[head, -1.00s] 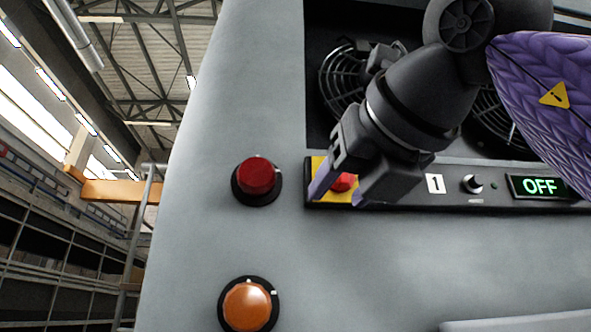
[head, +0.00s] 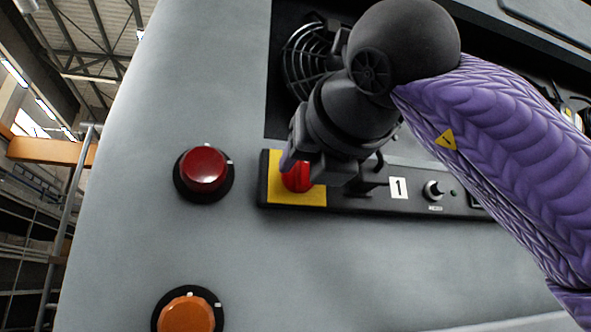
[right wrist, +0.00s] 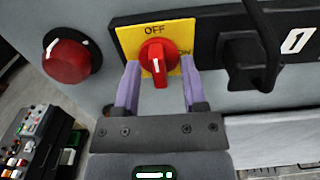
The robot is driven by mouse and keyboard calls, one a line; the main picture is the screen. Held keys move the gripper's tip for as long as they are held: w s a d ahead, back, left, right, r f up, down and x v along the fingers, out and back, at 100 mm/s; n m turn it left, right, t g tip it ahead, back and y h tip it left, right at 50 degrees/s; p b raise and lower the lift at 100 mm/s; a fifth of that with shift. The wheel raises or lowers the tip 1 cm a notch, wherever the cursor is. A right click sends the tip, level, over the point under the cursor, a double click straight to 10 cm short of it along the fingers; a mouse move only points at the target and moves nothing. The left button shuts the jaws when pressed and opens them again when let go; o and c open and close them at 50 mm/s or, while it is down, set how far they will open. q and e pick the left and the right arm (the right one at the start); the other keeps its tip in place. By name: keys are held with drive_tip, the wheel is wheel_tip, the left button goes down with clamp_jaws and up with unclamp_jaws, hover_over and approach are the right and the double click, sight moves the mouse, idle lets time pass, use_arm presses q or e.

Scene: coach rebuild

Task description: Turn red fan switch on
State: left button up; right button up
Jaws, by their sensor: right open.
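The red fan switch (head: 298,178) is a rotary knob on a yellow plate (head: 312,196) at the left end of the black control strip. In the right wrist view the red knob (right wrist: 158,57) has a white mark; "OFF" is printed above it and "ON" at its right, partly hidden by a finger. My right gripper (head: 312,168) is open at the switch. In the right wrist view its two purple fingers (right wrist: 160,80) stand one on each side of the knob, with gaps visible. My left gripper is not in view.
A dark red round knob (head: 204,170) and an orange one (head: 187,313) sit on the grey panel to the left. Right of the switch are a black rotary switch (right wrist: 247,62), a "1" label (head: 398,188) and a small knob (head: 433,190). A fan grille (head: 308,62) is behind my gripper.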

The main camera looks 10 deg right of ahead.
drive_tip(key=shift+w+a, duration=0.1)
clamp_jaws()
drive_tip(key=shift+m, duration=0.3)
drive_tip(key=m+b, duration=0.2)
drive_tip(key=m, duration=0.1)
drive_tip(key=shift+f, duration=0.1)
drive_tip(key=shift+d+f+m+b, duration=0.1)
drive_tip(key=shift+m+b, duration=0.75)
drive_tip(key=shift+m, duration=2.7)
drive_tip(key=shift+d+f+m+b, duration=0.1)
drive_tip(key=shift+m+b, duration=0.7)
drive_tip(key=shift+m, duration=2.75)
unclamp_jaws()
drive_tip(key=shift+r, duration=0.1)
